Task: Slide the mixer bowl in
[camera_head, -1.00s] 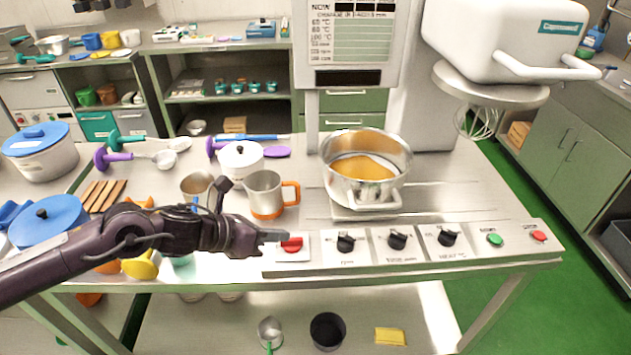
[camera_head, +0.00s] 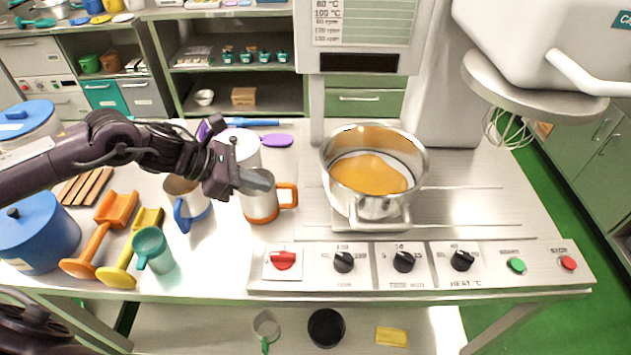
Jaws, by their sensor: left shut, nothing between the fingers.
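The steel mixer bowl (camera_head: 372,170) holds an orange-brown mass. It stands on a low plate (camera_head: 342,225) with rails, in front of the mixer's column and to the left of the raised mixer head (camera_head: 550,45). A handle shows at the bowl's front. My left gripper (camera_head: 262,180) is shut and empty. It is to the left of the bowl, apart from it, and appears just over or in front of a steel mug with an orange handle (camera_head: 262,205). My right gripper is not in view.
A control panel with a red switch (camera_head: 282,260), black knobs (camera_head: 404,261) and green and red buttons runs along the front edge. Orange and yellow scoops, a teal cup (camera_head: 152,250) and blue-lidded pots (camera_head: 38,232) crowd the left. The tabletop right of the bowl is clear.

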